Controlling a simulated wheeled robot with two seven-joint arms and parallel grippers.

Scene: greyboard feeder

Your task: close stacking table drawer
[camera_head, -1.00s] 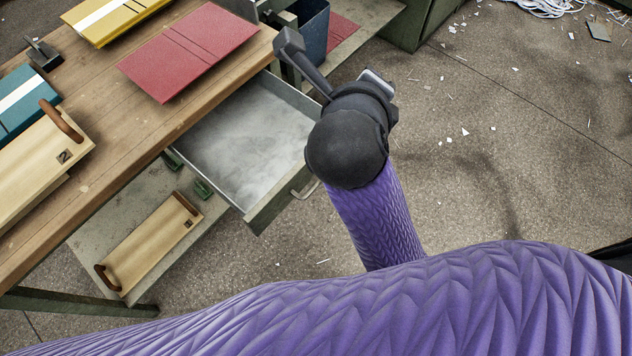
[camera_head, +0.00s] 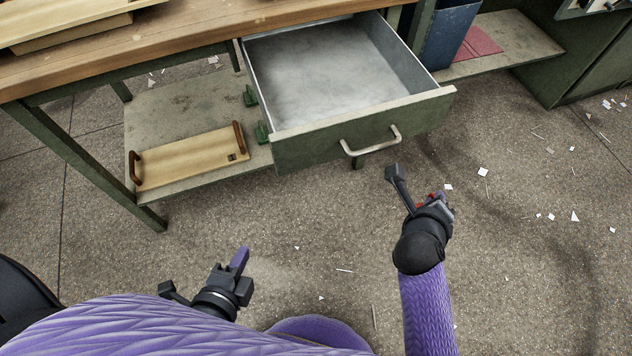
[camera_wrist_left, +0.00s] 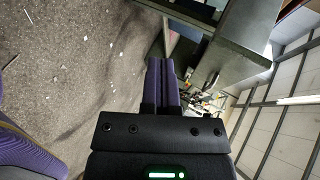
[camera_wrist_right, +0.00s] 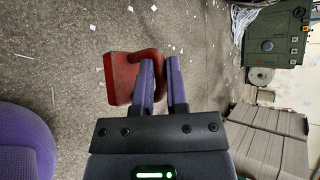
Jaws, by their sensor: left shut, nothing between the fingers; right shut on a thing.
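The stacking table's drawer (camera_head: 345,82) is pulled out and looks empty. Its green front (camera_head: 300,150) carries a metal handle (camera_head: 371,142). My right gripper (camera_head: 433,202) is below and right of the handle, apart from it. It is shut on a red object (camera_wrist_right: 122,78), which shows between and beside the purple fingers in the right wrist view; in the head view it is mostly hidden. My left gripper (camera_head: 240,262) is low in the head view, well away from the drawer. Its purple fingers are together and empty in the left wrist view (camera_wrist_left: 162,80).
A wooden tray (camera_head: 190,158) with brown handles lies on the table's lower shelf (camera_head: 180,105). A blue bin (camera_head: 450,35) stands right of the drawer. Scraps litter the open floor. In the right wrist view, grey stacked material (camera_wrist_right: 270,140) and a green machine (camera_wrist_right: 272,45) show.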

